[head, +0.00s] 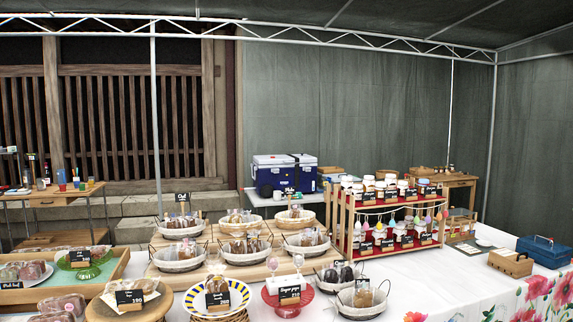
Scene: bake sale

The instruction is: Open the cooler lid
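The cooler (285,177) is a blue box with a white lid (285,159), seen at the back centre of the head view. It stands on a white-covered surface behind the display table. The lid looks closed. A small dark sign in front of the cooler hides part of its lower front. Neither of my grippers shows in this view.
A long table with a white cloth (440,285) lies between me and the cooler. It holds bread baskets (246,249), cake stands, a jar shelf (385,215) and a blue metal box (544,251). A wooden side table (52,195) stands at left.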

